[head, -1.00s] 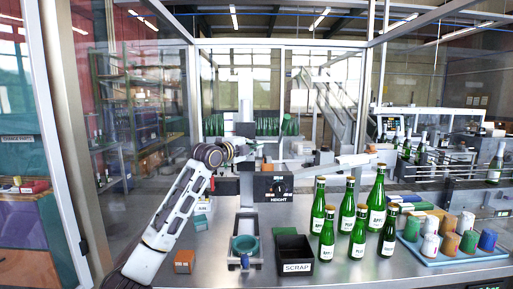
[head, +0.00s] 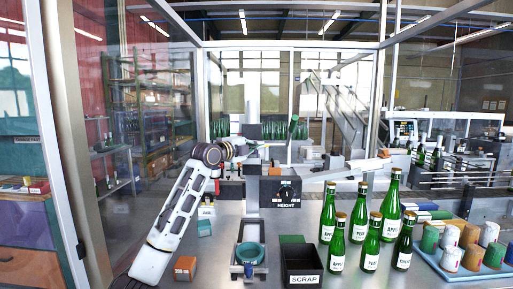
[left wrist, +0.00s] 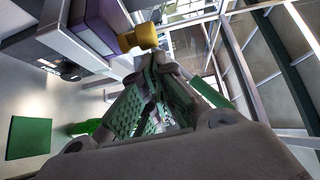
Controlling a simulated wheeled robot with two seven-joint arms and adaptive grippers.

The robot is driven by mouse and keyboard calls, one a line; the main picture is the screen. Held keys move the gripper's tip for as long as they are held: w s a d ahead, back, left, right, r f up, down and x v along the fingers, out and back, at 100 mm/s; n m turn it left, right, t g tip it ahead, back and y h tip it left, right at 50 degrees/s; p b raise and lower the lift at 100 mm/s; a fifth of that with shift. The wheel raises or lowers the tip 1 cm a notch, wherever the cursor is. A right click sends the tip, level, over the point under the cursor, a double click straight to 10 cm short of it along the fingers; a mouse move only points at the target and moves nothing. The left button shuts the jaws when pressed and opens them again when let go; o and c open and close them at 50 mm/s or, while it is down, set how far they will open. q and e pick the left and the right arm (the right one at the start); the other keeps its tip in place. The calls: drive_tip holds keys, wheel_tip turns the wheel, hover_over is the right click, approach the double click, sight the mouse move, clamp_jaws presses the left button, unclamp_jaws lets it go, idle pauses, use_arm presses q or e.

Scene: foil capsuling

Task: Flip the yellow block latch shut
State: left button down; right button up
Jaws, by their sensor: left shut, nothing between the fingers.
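The yellow block (left wrist: 139,38) shows in the left wrist view, at the end of a purple and grey part of the machine. My left gripper (left wrist: 165,67) is shut and empty, its tips just below and right of the block in that picture. A small gap seems to lie between them, but I cannot tell for sure whether they touch. In the head view my left gripper (head: 248,147) is at the machine's column, above and left of the black HEIGHT box (head: 281,191). The yellow block cannot be made out there. My right gripper is not in view.
A green ring (head: 250,253) sits in a holder below the column, beside the black SCRAP bin (head: 302,265). Several green bottles (head: 361,225) stand right of it, with a blue tray (head: 452,270) of coloured cups beyond. An orange block (head: 185,267) lies near my left arm.

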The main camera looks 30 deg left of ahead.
use_arm(q)
drive_tip(key=a, duration=0.2)
drive_tip(key=a+p, duration=0.1)
drive_tip(key=a, duration=0.2)
drive_tip(key=shift+w+a, duration=0.3)
drive_tip(key=shift+a, duration=0.1)
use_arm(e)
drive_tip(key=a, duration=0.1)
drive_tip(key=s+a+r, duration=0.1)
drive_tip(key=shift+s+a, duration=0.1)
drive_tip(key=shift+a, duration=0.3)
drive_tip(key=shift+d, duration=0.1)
use_arm(q)
drive_tip(key=shift+a, duration=0.1)
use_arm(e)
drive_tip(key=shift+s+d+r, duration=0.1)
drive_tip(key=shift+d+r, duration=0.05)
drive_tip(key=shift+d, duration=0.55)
